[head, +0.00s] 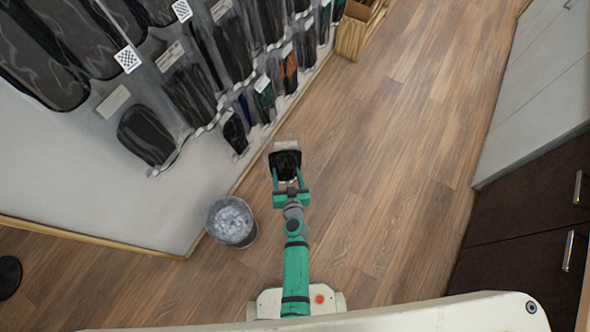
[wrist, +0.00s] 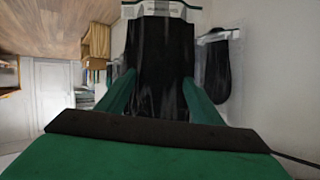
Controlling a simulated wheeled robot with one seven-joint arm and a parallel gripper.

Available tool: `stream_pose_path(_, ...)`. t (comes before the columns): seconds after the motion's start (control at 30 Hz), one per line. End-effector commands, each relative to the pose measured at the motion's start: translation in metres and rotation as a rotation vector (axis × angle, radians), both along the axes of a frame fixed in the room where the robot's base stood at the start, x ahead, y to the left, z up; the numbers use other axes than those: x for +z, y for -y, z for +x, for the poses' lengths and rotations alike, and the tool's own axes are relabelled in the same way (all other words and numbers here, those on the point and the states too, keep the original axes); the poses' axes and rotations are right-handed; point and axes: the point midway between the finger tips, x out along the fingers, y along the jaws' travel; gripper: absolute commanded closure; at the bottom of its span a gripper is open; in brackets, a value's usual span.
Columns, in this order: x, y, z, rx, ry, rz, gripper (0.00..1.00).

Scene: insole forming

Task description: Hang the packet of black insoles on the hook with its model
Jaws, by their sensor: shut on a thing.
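My gripper (head: 288,180) is shut on the packet of black insoles (head: 285,161), held out over the floor just right of the wall of hanging packets. In the wrist view the packet (wrist: 161,60) stands between the two green fingers (wrist: 160,98), with a pale label strip at its top edge; its print is too small to read. Packets hang on the wall in rows, among them a small black one (head: 235,133) and a larger black one (head: 146,135) at the lower left. One dark packet (wrist: 217,70) hangs on the wall at right in the wrist view. Hook tips are not clear.
A bin with a grey-white liner (head: 231,222) stands on the floor left of my arm. A wooden crate (head: 353,32) stands at the far end of the wall. Dark cabinets (head: 525,215) line the right side. The wooden floor between is clear.

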Motion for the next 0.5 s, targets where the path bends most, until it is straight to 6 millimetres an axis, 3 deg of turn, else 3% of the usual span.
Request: stream_pose_path(0.5, -0.021, 0.011, 0.005, 0.091, 0.002, -0.002, 0.63)
